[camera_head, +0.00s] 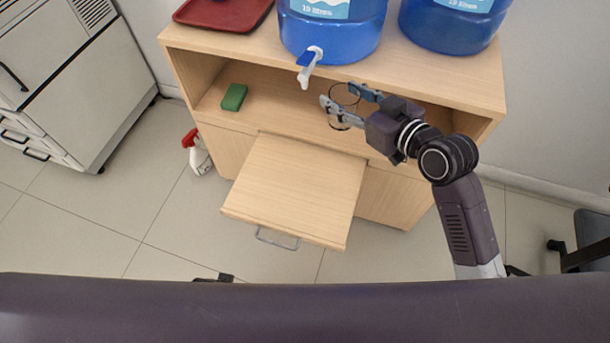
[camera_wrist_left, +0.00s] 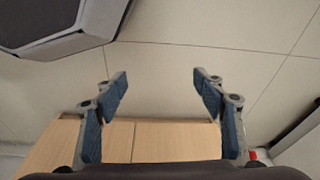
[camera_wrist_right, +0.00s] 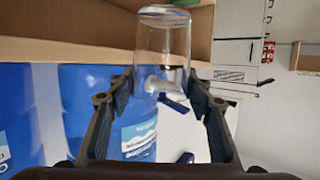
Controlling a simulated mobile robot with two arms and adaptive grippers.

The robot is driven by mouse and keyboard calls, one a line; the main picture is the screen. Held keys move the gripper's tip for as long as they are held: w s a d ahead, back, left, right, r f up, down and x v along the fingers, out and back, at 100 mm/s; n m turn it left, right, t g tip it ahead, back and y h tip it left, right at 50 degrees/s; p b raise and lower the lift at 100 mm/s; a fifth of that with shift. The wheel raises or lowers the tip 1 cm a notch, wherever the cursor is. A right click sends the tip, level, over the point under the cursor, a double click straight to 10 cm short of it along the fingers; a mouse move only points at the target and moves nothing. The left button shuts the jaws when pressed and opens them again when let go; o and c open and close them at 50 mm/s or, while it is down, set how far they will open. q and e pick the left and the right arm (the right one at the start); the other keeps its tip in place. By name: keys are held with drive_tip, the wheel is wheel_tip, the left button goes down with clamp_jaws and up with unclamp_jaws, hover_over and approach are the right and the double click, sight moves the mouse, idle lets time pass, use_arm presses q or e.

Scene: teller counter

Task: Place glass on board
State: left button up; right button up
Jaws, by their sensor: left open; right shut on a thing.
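A clear glass (camera_head: 343,106) is between the fingers of my right gripper (camera_head: 350,96), in front of the cabinet's open shelf. The right wrist view shows the glass (camera_wrist_right: 162,50) close up, with both fingertips of the right gripper (camera_wrist_right: 160,85) against its sides. The glass is empty and see-through, so its edges are faint in the head view. The pull-out wooden board (camera_head: 290,190) sticks out from the cabinet below and left of the right gripper, and its top is bare. My left gripper (camera_wrist_left: 160,85) is open and empty over floor tiles; it is out of the head view.
Two blue water containers (camera_head: 333,35) (camera_head: 450,30) stand on the cabinet, the left one with a tap (camera_head: 309,67) near the right gripper. A green sponge (camera_head: 234,97) lies on the shelf. A red tray (camera_head: 224,10) is on top. A spray bottle (camera_head: 197,155) stands on the floor.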

drive_tip(key=w+a+f+m+h+b, duration=0.1)
drive_tip(key=w+a+f+b, duration=0.5)
drive_tip(key=b, duration=0.3)
use_arm(q)
wheel_tip(320, 180, up, 12)
drive_tip(key=w+t+b, duration=0.1)
drive_tip(key=w+b, duration=0.2)
use_arm(e)
drive_tip(key=shift+t+h, duration=0.3)
drive_tip(key=shift+t, duration=0.1)
drive_tip(key=f+b, duration=0.1)
drive_tip(key=f, duration=0.5)
drive_tip(key=a+f+b, duration=0.1)
drive_tip(key=f, duration=0.6)
drive_tip(key=s+a+f+b, duration=0.1)
drive_tip(key=f, duration=0.5)
drive_tip(key=shift+a+f, duration=0.15)
drive_tip(key=shift+f, duration=0.1)
use_arm(q)
drive_tip(key=w+d+r+t+h, duration=0.1)
drive_tip(key=w+t, duration=0.3)
drive_tip(key=w, duration=0.4)
drive_tip(key=shift+d+r+t, duration=0.3)
drive_tip(key=shift+d+r, duration=0.25)
drive_tip(key=shift+d, duration=0.25)
use_arm(e)
drive_tip(key=shift+f, duration=0.15)
drive_tip(key=o, duration=1.2)
drive_tip(key=shift+o, duration=0.3)
